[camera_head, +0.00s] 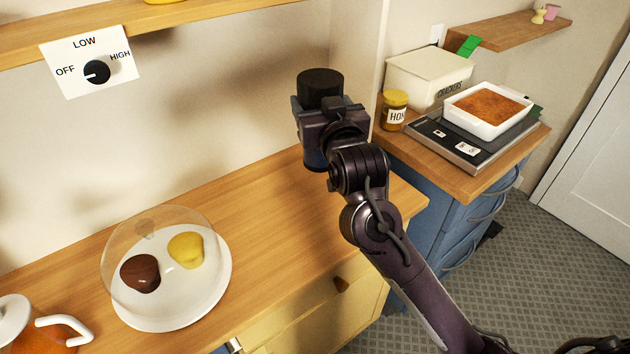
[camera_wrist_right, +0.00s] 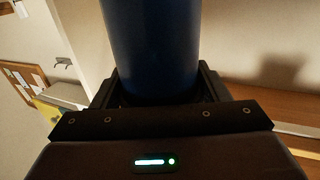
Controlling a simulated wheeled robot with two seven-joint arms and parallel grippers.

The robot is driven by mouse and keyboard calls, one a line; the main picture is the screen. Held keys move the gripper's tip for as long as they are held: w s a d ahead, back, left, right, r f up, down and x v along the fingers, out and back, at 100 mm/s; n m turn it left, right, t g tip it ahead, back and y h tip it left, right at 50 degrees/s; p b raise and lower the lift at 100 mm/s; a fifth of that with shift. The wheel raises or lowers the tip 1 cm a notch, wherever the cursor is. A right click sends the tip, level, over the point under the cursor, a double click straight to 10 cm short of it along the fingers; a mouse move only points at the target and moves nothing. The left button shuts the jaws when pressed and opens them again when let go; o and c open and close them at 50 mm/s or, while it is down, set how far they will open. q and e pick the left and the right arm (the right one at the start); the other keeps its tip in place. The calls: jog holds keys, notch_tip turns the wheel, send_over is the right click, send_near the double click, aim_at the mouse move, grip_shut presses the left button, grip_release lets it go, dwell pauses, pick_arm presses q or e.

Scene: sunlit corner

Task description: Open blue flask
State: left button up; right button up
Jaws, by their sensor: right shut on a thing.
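The blue flask (camera_head: 314,159) stands upright at the back right of the wooden counter, with a black lid (camera_head: 320,83) on top. My right gripper (camera_head: 314,112) is shut around the flask's body below the lid and hides much of it. I cannot tell whether the flask's base touches the counter. In the right wrist view the blue body (camera_wrist_right: 150,45) rises between the two fingers (camera_wrist_right: 158,88). My left gripper is not in view.
On the counter (camera_head: 265,215), a plate (camera_head: 215,285) with two cakes under a clear dome and a teapot (camera_head: 22,325) stand to the left. A honey jar (camera_head: 395,110), cracker box (camera_head: 425,75) and baking dish on a scale (camera_head: 450,150) are on the right-hand cabinet. A shelf (camera_head: 190,20) hangs above.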

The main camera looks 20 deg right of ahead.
aim_at(324, 166)
notch_tip(324, 166, down, 11)
jog(key=shift+f+p, duration=0.2)
jog(key=shift+p, duration=0.25)
jog(key=shift+f, duration=2.45)
jog(key=o, duration=1.4)
jog(key=shift+f, duration=0.15)
jog(key=o, duration=0.5)
jog(key=shift+c, duration=0.2)
